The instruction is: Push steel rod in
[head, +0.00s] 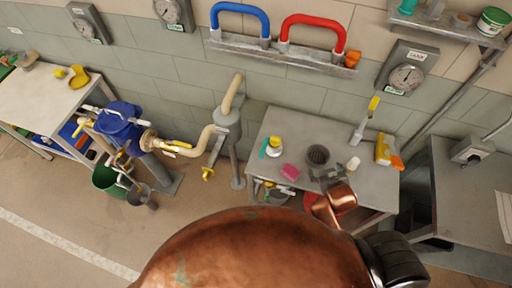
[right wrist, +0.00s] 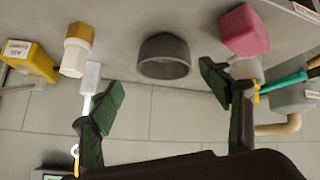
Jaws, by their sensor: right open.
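I cannot pick out a steel rod for sure in either view. A pale grey tool with a thin shaft and a yellow end (head: 365,120) stands at the back of the grey bench (head: 290,125); its grey block and shaft also show in the right wrist view (right wrist: 91,76). My right gripper (head: 325,176) is over the bench's front part, beside the dark cup (head: 318,155). In the right wrist view its dark green fingers (right wrist: 163,85) are spread wide with nothing between them, and the cup (right wrist: 164,57) lies beyond them. My left gripper is not in view.
A pink block (head: 290,172), a white and yellow bottle (head: 274,146) and a yellow container (head: 383,150) stand on the bench. A red bin (head: 344,196) is below its front. Blue and red handles (head: 312,32) hang on the wall. A grey cabinet (head: 465,190) stands right.

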